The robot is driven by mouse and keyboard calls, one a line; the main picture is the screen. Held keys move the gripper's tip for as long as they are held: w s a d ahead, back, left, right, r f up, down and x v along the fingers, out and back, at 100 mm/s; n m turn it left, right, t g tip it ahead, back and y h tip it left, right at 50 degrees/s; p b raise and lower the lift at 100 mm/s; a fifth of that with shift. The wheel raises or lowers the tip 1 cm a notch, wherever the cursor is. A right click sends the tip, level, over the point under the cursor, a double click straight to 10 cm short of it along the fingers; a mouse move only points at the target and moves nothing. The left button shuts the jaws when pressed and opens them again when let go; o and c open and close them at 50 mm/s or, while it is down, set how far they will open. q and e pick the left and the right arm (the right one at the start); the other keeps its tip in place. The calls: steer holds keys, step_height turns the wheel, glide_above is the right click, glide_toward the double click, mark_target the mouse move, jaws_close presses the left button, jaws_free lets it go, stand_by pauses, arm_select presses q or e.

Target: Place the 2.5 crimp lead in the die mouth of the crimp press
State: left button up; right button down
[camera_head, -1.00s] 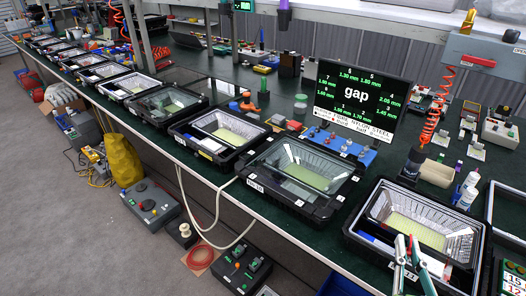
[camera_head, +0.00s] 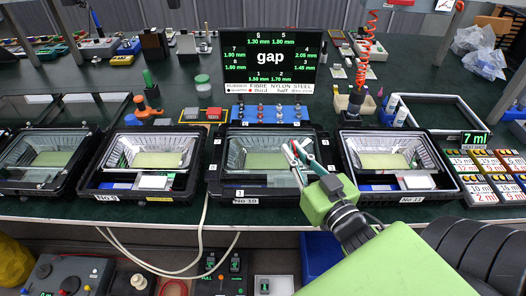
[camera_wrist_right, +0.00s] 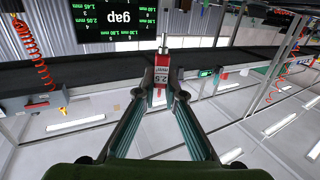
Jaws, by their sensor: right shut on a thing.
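My right gripper (camera_head: 300,152) reaches in from the lower right in the head view, its fingers over the housing marked No 10. It is shut on the 2.5 crimp lead, a slim red piece that shows small between the fingertips there. In the right wrist view the lead (camera_wrist_right: 161,75) has a red body, a white 2.5 label and a thin metal tip pointing up in the picture, away from the palm. The gripper's fingers (camera_wrist_right: 160,90) close on its sides. I cannot make out the crimp press or its die mouth. My left gripper is not in view.
Floodlight housings stand in a row along the front of the green bench (camera_head: 60,105). Behind No 10 are a blue rack (camera_head: 240,113) of small parts and a gap display (camera_head: 270,85). A red coiled hose (camera_head: 362,55) hangs right of it. Value cards (camera_head: 480,175) lie far right.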

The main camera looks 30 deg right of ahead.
steer(key=s+d+r, duration=0.1)
steer(key=d+r, duration=0.1)
steer(key=d, duration=0.2)
steer(key=shift+h, duration=0.3)
steer(key=w+a+f+b, duration=0.2)
steer(key=w+f, duration=0.1)
steer(key=w, duration=0.1)
steer(key=w+a+f+b, duration=0.2)
steer(key=w+f, duration=0.1)
steer(key=f, duration=0.1)
steer(key=w+a+f+b, duration=0.2)
steer(key=w+f, duration=0.2)
steer(key=shift+w+f, duration=0.2)
steer(key=shift+w, duration=0.1)
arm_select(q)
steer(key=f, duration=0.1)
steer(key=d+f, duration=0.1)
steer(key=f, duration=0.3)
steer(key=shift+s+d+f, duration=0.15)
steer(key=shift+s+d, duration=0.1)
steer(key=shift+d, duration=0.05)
arm_select(e)
steer(key=shift+f, duration=0.3)
steer(key=shift+f, duration=0.1)
steer(key=c, duration=2.1)
jaws_free()
steer(key=shift+c, duration=0.2)
